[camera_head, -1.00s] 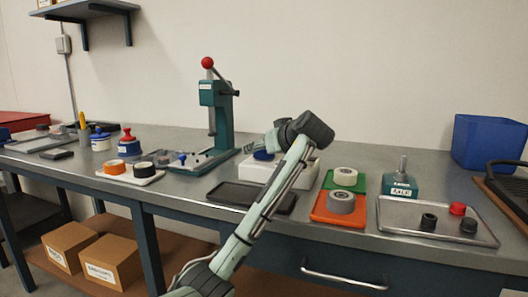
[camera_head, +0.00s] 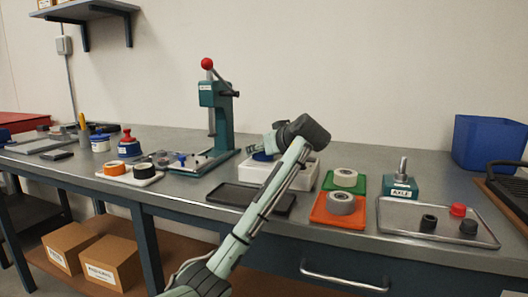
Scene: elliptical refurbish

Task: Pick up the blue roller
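A blue round piece, which seems to be the blue roller (camera_head: 261,156), shows at the left end of a white open box (camera_head: 254,173) on the bench. My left gripper (camera_head: 256,149) is at the end of the arm that comes up from the bottom, left of centre. It points left and lies just above the blue piece in the picture. The gripper partly covers the piece, and its fingers are too small and overlapped to show whether they are open, shut or touching it. My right gripper is not in view.
A teal lever press (camera_head: 217,115) stands left of the box. A dark tray (camera_head: 240,196) lies in front. Orange (camera_head: 323,216) and green (camera_head: 331,181) plates hold rings to the right. Farther right are an axle block (camera_head: 400,188), a metal tray (camera_head: 400,231) and a blue bin (camera_head: 487,143).

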